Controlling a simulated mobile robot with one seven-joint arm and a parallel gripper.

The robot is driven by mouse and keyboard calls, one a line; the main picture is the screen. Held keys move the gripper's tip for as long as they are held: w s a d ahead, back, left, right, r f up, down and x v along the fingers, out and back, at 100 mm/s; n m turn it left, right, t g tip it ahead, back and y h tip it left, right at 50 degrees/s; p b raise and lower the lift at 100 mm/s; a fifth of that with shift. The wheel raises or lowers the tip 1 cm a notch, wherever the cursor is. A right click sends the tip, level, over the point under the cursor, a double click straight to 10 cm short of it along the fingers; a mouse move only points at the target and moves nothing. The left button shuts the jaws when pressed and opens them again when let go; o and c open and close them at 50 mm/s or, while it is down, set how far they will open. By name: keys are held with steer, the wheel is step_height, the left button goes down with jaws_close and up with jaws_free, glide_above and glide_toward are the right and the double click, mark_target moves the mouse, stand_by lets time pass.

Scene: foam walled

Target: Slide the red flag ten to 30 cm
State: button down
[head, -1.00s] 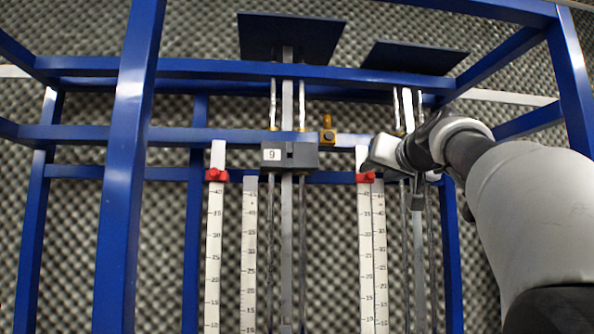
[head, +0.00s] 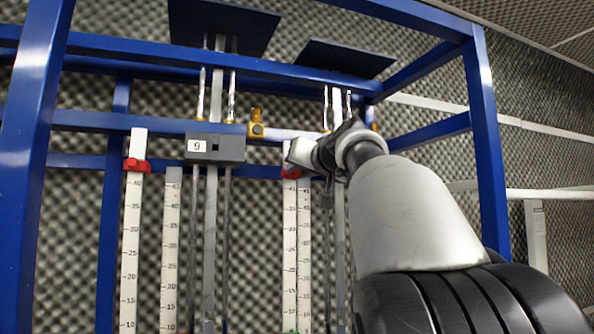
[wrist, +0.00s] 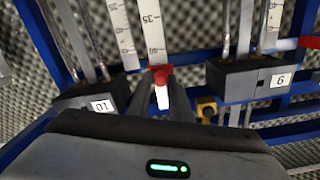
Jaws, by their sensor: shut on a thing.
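The red flag (head: 291,173) sits on the right-hand white scale (head: 290,250), just above its 40 mark in the head view. That scale stands beside the rods of the right-hand block. In the wrist view the flag (wrist: 160,73) lies at the tips of my gripper (wrist: 162,92), whose two dark fingers are shut on it. The block labelled 10 (wrist: 92,101) is at the left of the wrist view, upside down. In the head view my arm hides this block and most of my gripper (head: 300,160).
Block 9 (head: 215,147) hangs on rods left of the flag. Another red flag (head: 135,165) is on a scale further left. A yellow fitting (head: 256,128) is on the blue crossbar. Blue posts (head: 485,140) frame the stand, and foam walls lie behind.

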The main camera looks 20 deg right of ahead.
step_height(320, 180, down, 16)
steer(key=b, duration=1.4)
steer(key=shift+r+b, duration=0.15)
steer(key=shift+b, duration=0.15)
steer(key=shift+w, duration=0.1)
steer(key=c, duration=1.9)
jaws_free()
steer(key=o, duration=0.3)
steer(key=shift+r, duration=0.1)
steer(key=shift+s, duration=0.25)
